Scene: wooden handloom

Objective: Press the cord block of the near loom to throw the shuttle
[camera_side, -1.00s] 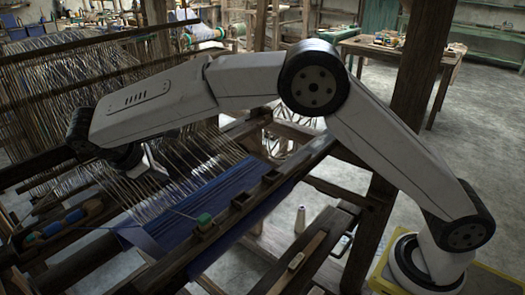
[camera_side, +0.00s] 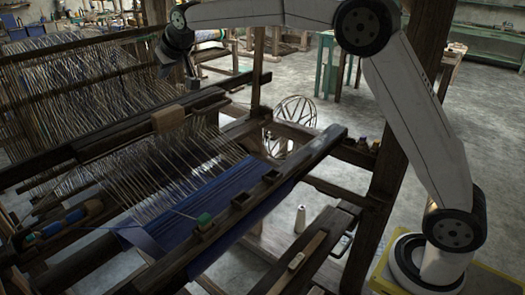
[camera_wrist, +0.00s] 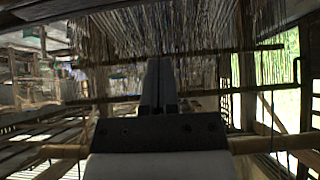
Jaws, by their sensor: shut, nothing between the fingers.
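The near loom (camera_side: 215,195) carries many pale warp threads and a blue cloth. A light brown wooden block (camera_side: 168,118), which looks like the cord block, sits on a dark beam across the warp. My gripper (camera_side: 190,78) is shut and empty. It hangs above and beyond the block, apart from it. In the wrist view my gripper (camera_wrist: 158,85) shows its two fingers together, with a curtain of threads (camera_wrist: 165,38) ahead. I cannot tell the block in the wrist view. The shuttle is not clearly seen.
A small green-topped piece (camera_side: 204,221) stands on the front beam. A thread cone (camera_side: 300,219) stands beside the loom. A spoked wheel (camera_side: 295,112) is behind it. A dark post (camera_side: 410,120) rises at the right.

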